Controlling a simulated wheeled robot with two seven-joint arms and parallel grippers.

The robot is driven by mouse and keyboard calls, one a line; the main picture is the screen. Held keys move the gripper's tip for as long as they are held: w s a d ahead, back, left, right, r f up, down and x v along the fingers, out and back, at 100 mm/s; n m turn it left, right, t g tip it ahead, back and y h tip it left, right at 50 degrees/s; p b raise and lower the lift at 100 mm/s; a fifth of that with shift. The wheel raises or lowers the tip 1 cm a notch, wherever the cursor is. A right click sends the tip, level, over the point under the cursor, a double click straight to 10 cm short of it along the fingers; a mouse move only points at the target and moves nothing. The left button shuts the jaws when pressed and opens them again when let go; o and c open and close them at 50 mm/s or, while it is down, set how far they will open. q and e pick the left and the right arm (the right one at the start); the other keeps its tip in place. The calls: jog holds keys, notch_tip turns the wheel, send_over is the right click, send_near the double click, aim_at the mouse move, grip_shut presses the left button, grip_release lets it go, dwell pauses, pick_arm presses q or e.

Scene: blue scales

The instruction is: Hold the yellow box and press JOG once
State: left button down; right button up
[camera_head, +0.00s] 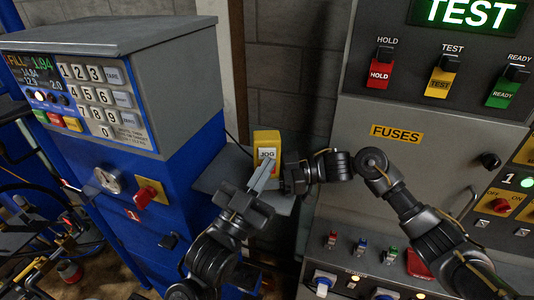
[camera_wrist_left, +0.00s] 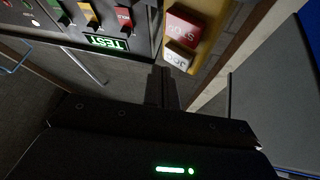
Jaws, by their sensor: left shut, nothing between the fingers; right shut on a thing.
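The yellow box (camera_head: 267,138) stands upright on a grey shelf (camera_head: 222,183) beside the blue scales. Its white JOG button (camera_head: 266,154) faces me. My left gripper (camera_head: 264,166) is shut and empty, its tips just in front of the box at JOG. In the left wrist view the yellow box (camera_wrist_left: 213,42) shows the white JOG button (camera_wrist_left: 180,57) and a red STOP button (camera_wrist_left: 184,26). The left fingertips (camera_wrist_left: 164,72) end close to JOG; I cannot tell whether they touch. My right gripper (camera_head: 284,178) is shut on the box's lower right side; its fingertips are partly hidden.
The blue scales (camera_head: 180,205) with a keypad stand at left. A grey control panel (camera_head: 345,150) with HOLD, TEST and READY switches stands at right. A brown post (camera_head: 236,60) and block wall are behind. The shelf's front part is largely covered by my arms.

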pick_arm(q)
jog(key=s, duration=0.5)
dwell(0.5)
dwell(0.5)
pick_arm(e)
jog(key=o, duration=0.8)
jog(key=shift+o, duration=0.2)
